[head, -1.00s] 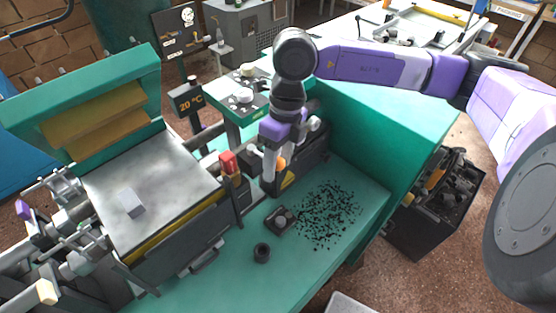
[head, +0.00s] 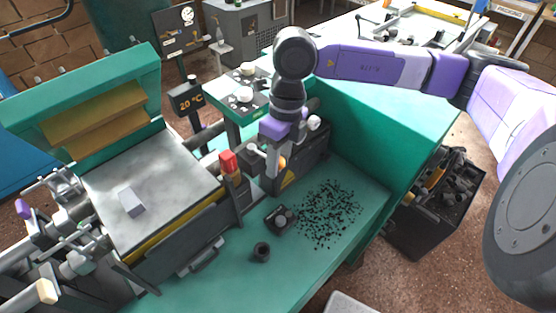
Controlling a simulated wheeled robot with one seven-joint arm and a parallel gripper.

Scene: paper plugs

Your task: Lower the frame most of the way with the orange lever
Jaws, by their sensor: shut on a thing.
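The green frame (head: 92,72) with its yellowish inner panel stands tilted up at the left, behind a grey flat bed (head: 165,195). A small grey block (head: 131,202) lies on the bed. My gripper (head: 272,166) points down at the right side of the machine, beside a dark housing. It is shut on the orange lever (head: 282,162), of which only a small orange part shows. My fingers and wrist hide the rest of the lever. I cannot see how the lever joins the frame.
A red-topped post (head: 228,162) stands just left of my gripper. A small dark box (head: 279,218), a black ring (head: 261,251) and scattered black bits (head: 330,213) lie on the green bench. The bench front is clear.

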